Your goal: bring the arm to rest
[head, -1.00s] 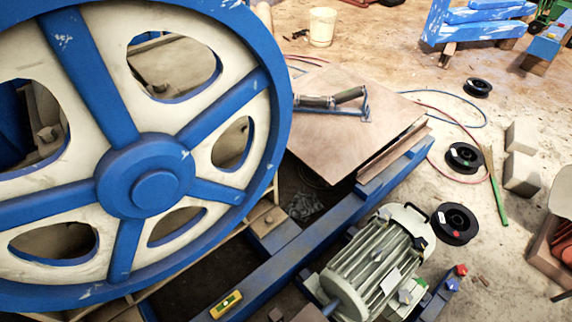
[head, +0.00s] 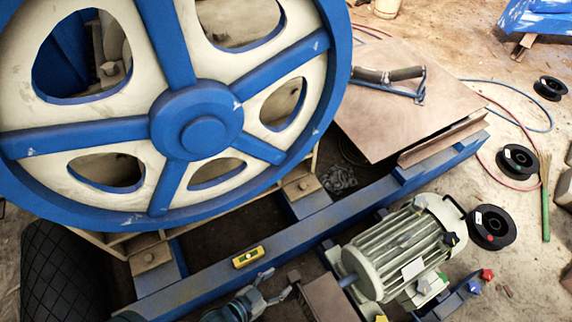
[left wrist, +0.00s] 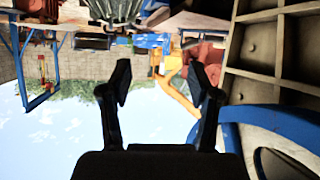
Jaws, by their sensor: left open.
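My left gripper (head: 272,285) shows at the bottom of the head view, beside the blue frame beam and left of the grey motor. In the left wrist view its two black fingers (left wrist: 161,82) are spread apart with nothing between them. My left forearm comes in from the bottom edge of the head view. My right gripper is in neither view.
A big blue and cream flywheel (head: 197,123) fills the upper left. A small yellow level (head: 248,257) lies on the blue beam (head: 345,217) close to my gripper. The grey motor (head: 400,250) stands to its right. Black spools (head: 494,227) lie on the floor.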

